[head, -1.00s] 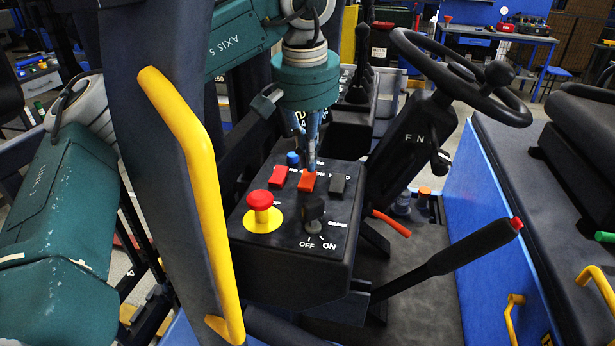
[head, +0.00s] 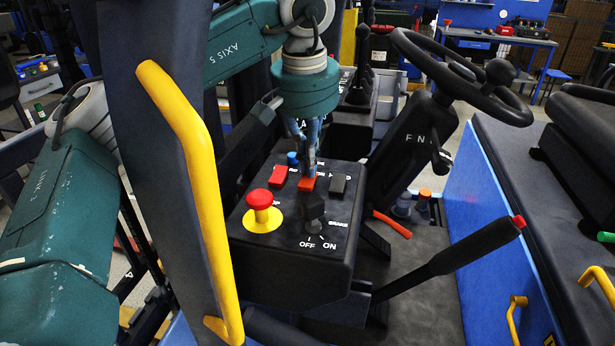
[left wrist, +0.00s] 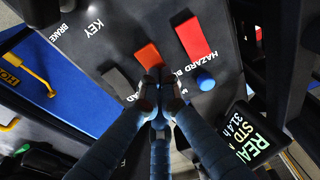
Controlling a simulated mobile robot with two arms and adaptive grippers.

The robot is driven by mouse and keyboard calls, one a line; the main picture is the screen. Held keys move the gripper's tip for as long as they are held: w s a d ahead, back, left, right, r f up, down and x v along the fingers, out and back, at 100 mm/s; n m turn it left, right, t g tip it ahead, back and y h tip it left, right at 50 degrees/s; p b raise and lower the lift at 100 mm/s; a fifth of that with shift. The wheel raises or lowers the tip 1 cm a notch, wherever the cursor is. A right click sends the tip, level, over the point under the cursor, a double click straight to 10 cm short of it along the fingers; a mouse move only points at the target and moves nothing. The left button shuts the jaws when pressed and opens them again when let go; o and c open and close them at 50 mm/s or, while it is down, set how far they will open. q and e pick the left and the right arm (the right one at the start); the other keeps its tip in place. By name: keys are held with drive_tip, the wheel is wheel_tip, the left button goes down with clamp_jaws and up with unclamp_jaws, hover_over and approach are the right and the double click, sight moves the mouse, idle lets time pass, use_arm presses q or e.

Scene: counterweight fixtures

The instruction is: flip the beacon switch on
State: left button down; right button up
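The orange rocker switch (head: 307,184) sits in the middle of the row on the black console, between a red rocker and a dark one. It also shows in the left wrist view (left wrist: 149,57). Lettering starting with B beside it is mostly hidden by my fingers, so I cannot read the full label. My left gripper (head: 309,172) points down with its fingertips together, at the far end of the orange rocker; the left wrist view (left wrist: 157,88) shows them touching or very close to it. Whether the rocker is tipped is unclear. My right gripper is not in view.
The red rocker (head: 278,176), labelled HAZARD, and a dark rocker (head: 338,186) flank closely. A blue knob (head: 292,158) stands behind. A red mushroom button (head: 260,200) and a black key switch (head: 313,210) sit in front. The steering wheel (head: 460,80) is at right.

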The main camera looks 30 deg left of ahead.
use_arm(q)
drive_tip(key=shift+s+f, duration=0.1)
drive_tip(key=shift+r+p, duration=0.85)
drive_tip(key=shift+p, duration=0.1)
wheel_tip(320, 180, up, 5)
drive_tip(key=p, duration=0.4)
drive_tip(key=shift+r+p, duration=0.15)
drive_tip(key=shift+p, duration=0.2)
